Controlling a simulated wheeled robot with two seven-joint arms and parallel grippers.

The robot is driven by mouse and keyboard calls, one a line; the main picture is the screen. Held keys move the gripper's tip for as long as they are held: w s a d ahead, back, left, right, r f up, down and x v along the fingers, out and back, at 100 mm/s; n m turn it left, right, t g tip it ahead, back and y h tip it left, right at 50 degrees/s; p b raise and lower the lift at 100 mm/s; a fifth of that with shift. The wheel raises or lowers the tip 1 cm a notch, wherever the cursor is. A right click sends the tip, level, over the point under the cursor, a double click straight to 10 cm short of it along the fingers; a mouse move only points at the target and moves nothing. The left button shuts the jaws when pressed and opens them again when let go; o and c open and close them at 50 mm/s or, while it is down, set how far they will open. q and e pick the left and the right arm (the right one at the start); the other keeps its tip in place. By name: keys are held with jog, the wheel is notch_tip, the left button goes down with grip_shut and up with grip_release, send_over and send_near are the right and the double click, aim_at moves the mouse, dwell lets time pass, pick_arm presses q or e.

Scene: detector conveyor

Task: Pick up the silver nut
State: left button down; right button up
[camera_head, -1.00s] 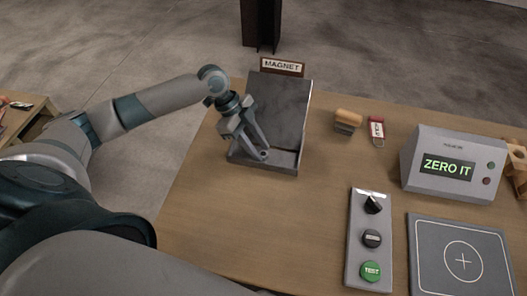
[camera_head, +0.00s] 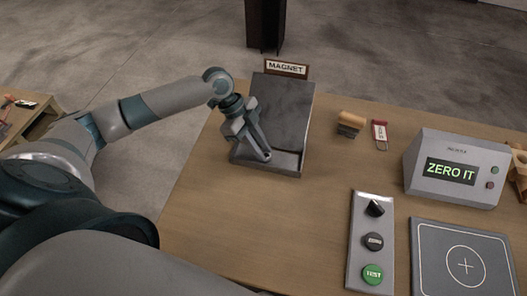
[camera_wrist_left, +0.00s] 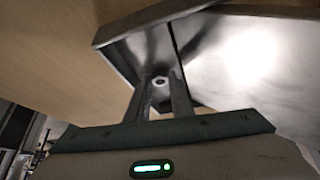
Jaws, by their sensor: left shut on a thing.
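The silver nut (camera_wrist_left: 160,81) shows in the left wrist view as a small ring with a dark hole, between the fingertips of my left gripper (camera_wrist_left: 161,88). It sits at the low end of the sloped grey magnet ramp (camera_head: 285,105), by the raised lip. In the head view my left gripper (camera_head: 266,156) points down into the lower tray of the ramp, its fingers close together. They are shut on the nut, which the fingers hide in the head view. My right gripper is not in view.
The "MAGNET" sign (camera_head: 287,67) stands behind the ramp. To the right are a wooden-handled brush (camera_head: 350,123), a red tag (camera_head: 380,133), the "ZERO IT" display box (camera_head: 455,168), a button panel (camera_head: 371,240) and a dark pad (camera_head: 462,262). Table between is clear.

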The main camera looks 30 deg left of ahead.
pick_arm(q)
jog(key=shift+r, duration=0.4)
notch_tip(320, 180, up, 3)
jog(key=shift+d+r+b, duration=0.15)
jog(key=shift+b, duration=0.85)
jog(key=s+d+r+b, duration=0.2)
jog(key=s+d+r, duration=0.4)
jog(key=d, duration=0.3)
jog(key=shift+s+d+r, duration=0.15)
jog(key=shift+s+r, duration=0.2)
jog(key=shift+r, duration=0.1)
jog(key=shift+f, duration=0.1)
